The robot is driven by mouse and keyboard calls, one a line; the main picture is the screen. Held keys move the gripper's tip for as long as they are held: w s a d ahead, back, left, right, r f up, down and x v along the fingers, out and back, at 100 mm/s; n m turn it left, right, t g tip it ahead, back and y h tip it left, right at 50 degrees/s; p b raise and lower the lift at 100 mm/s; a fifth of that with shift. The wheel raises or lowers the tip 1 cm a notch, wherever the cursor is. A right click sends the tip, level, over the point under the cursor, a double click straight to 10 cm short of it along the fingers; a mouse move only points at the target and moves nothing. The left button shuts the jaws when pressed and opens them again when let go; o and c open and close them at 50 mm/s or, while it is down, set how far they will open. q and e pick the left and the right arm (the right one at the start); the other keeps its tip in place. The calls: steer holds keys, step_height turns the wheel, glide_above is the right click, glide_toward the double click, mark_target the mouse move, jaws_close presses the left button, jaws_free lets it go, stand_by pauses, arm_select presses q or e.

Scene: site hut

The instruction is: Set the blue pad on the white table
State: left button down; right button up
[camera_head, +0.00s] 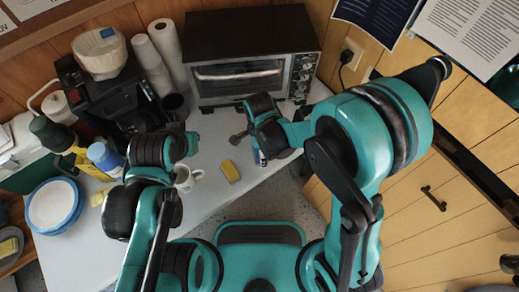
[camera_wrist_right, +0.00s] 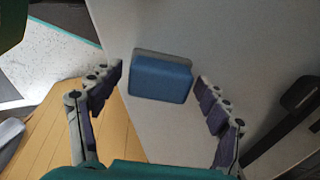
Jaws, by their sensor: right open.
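The blue pad (camera_wrist_right: 161,78) is a small block with a grey layer along one side. In the right wrist view it lies against the pale surface of the white table (camera_wrist_right: 225,45), between the fingers of my right gripper (camera_wrist_right: 160,77). The fingers are spread wide, with a gap on each side of the pad. In the head view my right gripper (camera_head: 248,144) is low over the right part of the white table (camera_head: 215,130), and only a sliver of blue shows beside it. My left gripper (camera_head: 190,145) is near a white mug; its fingers are not clear.
A yellow sponge (camera_head: 229,171) and the white mug (camera_head: 187,179) stand on the table. A toaster oven (camera_head: 240,75) stands behind my right gripper. A coffee machine (camera_head: 120,95), bottles and plates (camera_head: 52,206) crowd the left. The table's right edge is close to my right gripper.

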step_height(320, 180, up, 12)
steer(key=p, duration=0.5)
steer(key=s+d+r+n+t, duration=0.2)
steer(key=d+r+n+t, duration=0.1)
steer(key=d+r+n, duration=0.2)
steer(key=s+d+r+n+t, duration=0.3)
steer(key=d+r+n, duration=0.3)
steer(key=d+n, duration=0.4)
steer(key=d+t, duration=0.1)
steer(key=d, duration=0.2)
